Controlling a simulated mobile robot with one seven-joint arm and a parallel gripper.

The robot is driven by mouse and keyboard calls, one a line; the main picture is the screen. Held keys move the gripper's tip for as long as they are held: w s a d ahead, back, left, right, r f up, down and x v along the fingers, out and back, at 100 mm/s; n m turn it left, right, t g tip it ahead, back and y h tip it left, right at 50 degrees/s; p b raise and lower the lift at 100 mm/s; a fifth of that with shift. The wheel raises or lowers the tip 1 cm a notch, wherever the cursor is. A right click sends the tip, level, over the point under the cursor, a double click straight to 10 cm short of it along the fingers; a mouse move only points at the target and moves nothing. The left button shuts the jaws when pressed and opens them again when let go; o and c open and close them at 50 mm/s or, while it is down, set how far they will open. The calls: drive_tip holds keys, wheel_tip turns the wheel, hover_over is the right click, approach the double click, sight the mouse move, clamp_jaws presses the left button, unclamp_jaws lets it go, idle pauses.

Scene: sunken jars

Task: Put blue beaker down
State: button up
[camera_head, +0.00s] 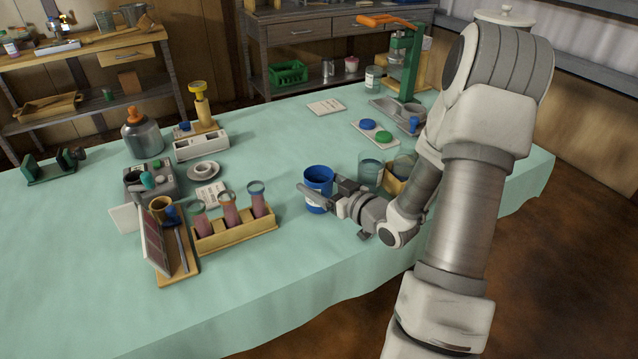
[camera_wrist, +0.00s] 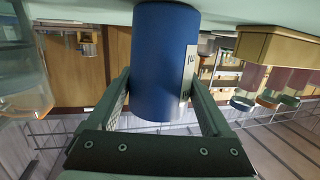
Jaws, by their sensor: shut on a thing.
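The blue beaker (camera_head: 319,175) is upright over the teal-covered table, right of the wooden rack of tubes. It has an open top and a pale label. My gripper (camera_head: 322,191) reaches in from the right with its fingers around the beaker. In the wrist view, which is upside down, the beaker (camera_wrist: 163,62) sits between the two fingers of my gripper (camera_wrist: 163,88), which is shut on it. The beaker's base is close to the tabletop; I cannot tell whether it touches. The far finger is mostly hidden in the head view.
The tube rack (camera_head: 236,233) stands left of the beaker. The teal table (camera_head: 300,262) is clear in front, and has free room behind the beaker.

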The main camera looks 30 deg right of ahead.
drive_tip(key=shift+s+a+f+b, duration=0.1)
drive_tip(key=shift+s+f+b, duration=0.1)
drive_tip(key=shift+f+b, duration=0.35)
drive_tip(key=o, duration=1.4)
drive_tip(key=shift+f, duration=0.25)
drive_tip(key=shift+o, duration=0.2)
drive_tip(key=shift+r, duration=0.1)
drive_tip(key=shift+r+p, duration=0.6)
drive_tip(key=shift+p, duration=0.2)
drive_tip(key=p+v, duration=0.2)
drive_tip(key=v, duration=0.9)
drive_tip(key=shift+s+r, duration=0.15)
drive_tip(key=shift+s, duration=0.15)
